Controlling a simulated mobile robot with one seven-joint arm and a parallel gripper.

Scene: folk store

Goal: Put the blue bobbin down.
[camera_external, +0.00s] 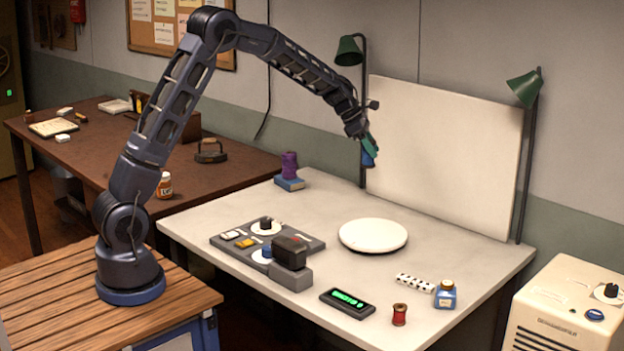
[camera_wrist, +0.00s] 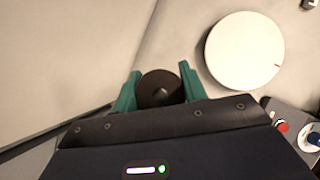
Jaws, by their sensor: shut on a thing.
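The blue bobbin (camera_external: 368,158) is held up in the air above the back of the pale table, in front of the white board. My gripper (camera_external: 371,149), with teal fingers, is shut on it. In the wrist view my gripper (camera_wrist: 160,90) has one finger on each side of the bobbin (camera_wrist: 158,88), which shows its dark round end with a small hole. The bobbin's underside is clear of the tabletop (camera_external: 335,205).
A round white disc (camera_external: 373,235) lies mid-table. A purple bobbin (camera_external: 289,164) stands on a blue block (camera_external: 289,184) at the back left. A control panel (camera_external: 232,237), green display (camera_external: 347,303), red bobbin (camera_external: 399,315) and ink bottle (camera_external: 445,295) stand nearer. Two lamp posts flank the board (camera_external: 445,150).

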